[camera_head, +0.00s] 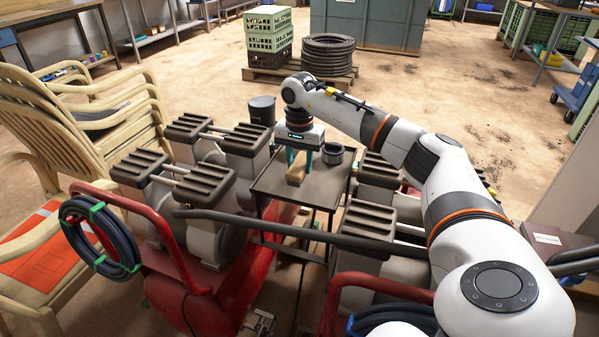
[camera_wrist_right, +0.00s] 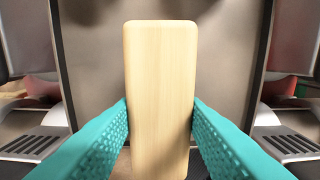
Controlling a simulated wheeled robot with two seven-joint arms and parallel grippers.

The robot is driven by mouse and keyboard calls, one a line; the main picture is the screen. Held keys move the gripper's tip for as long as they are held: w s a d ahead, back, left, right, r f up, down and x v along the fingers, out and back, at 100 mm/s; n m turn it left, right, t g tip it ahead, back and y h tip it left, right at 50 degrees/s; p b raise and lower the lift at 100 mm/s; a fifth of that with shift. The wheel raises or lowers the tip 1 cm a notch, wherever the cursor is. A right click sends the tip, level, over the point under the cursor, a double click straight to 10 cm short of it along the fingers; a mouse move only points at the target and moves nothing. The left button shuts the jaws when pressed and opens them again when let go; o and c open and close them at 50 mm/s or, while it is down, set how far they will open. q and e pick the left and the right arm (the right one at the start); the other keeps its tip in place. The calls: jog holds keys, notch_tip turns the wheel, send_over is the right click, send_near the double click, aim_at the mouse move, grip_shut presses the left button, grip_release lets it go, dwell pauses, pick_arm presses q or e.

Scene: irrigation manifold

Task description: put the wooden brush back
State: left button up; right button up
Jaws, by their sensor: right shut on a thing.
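The wooden brush (camera_head: 297,172) shows as a pale wooden block at the small dark table (camera_head: 268,186) in the head view. In the right wrist view the brush (camera_wrist_right: 160,75) stands lengthwise in the middle, between two teal fingers. My right gripper (camera_head: 299,160) is shut on it, with a finger against each side. Whether the brush touches the table top or is just above it, I cannot tell. Its bristles are not visible. My left gripper is not in view.
A dark round cup (camera_head: 333,154) is on the table, close right of the gripper. A black bin (camera_head: 262,111) is behind the table. Grey machines with ribbed dark tops (camera_head: 206,183) flank it. Stacked chairs (camera_head: 85,120) stand at left. A dark bar (camera_head: 300,230) crosses in front.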

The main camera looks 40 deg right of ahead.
aim_at(300, 163)
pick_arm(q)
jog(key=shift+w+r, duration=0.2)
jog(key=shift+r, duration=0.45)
pick_arm(e)
jog(key=shift+f, duration=1.45)
jog(key=shift+f, duration=0.1)
jog(key=o, duration=0.9)
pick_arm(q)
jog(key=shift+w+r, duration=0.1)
pick_arm(e)
jog(key=shift+o, duration=0.2)
jog(key=shift+r, duration=0.55)
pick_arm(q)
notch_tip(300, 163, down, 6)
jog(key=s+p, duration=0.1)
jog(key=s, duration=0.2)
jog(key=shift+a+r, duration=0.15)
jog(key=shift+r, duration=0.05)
pick_arm(e)
notch_tip(300, 163, up, 11)
jog(key=shift+r, duration=0.1)
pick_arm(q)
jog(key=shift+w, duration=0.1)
